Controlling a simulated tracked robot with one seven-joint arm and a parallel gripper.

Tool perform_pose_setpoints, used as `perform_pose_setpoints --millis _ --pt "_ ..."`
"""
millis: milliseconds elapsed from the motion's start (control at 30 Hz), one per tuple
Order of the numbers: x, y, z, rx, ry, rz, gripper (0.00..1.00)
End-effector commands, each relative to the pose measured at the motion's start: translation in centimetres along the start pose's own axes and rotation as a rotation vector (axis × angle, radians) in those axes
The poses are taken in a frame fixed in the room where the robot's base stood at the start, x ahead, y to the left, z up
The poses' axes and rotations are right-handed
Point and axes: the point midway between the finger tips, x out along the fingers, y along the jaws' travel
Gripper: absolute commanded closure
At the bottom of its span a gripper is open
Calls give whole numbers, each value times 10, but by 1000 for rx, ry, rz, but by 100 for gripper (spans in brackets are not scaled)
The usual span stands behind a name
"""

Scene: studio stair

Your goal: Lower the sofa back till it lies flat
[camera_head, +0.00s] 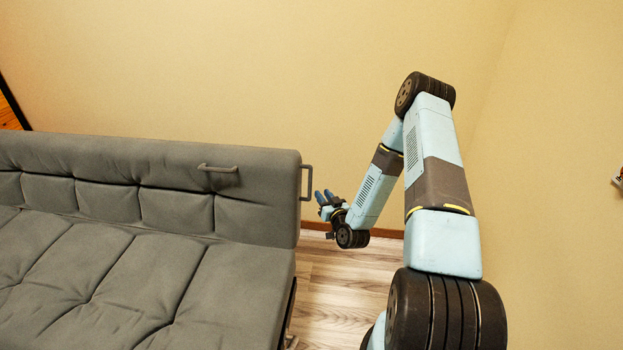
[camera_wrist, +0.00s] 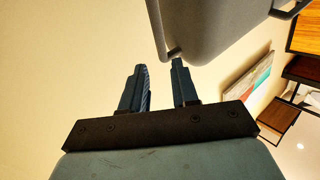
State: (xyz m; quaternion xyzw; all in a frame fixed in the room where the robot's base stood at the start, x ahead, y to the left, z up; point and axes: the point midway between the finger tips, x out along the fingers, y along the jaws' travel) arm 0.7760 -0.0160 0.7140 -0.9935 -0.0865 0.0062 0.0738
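The grey sofa has its padded back (camera_head: 110,165) standing up behind the seat (camera_head: 95,280). A handle (camera_head: 217,169) is on the front face of the back, and a side handle (camera_head: 306,182) stands out from its right end. My gripper (camera_head: 324,197) is just right of the side handle, at about its height. In the wrist view the fingers (camera_wrist: 160,78) are apart with nothing between them. The side handle (camera_wrist: 157,30) and the end of the sofa back (camera_wrist: 215,25) show beyond the fingertips, nearer the right finger. Contact cannot be told.
The beige wall (camera_head: 250,70) runs behind the sofa, and another wall (camera_head: 560,170) is at the right. Bare wooden floor (camera_head: 335,275) lies right of the sofa. In the wrist view, a picture (camera_wrist: 248,82) and wooden furniture (camera_wrist: 275,127) show far off at the right.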

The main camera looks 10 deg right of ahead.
Motion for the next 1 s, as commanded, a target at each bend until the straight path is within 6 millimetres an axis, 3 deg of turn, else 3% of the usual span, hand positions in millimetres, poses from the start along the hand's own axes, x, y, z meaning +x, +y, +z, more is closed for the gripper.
perform_pose_setpoints --millis 600,800,1000 --pt "103 0 -1 -1 1 0 71" --pt "120 0 0 0 0 0 71" --pt "125 0 0 0 -1 0 71"
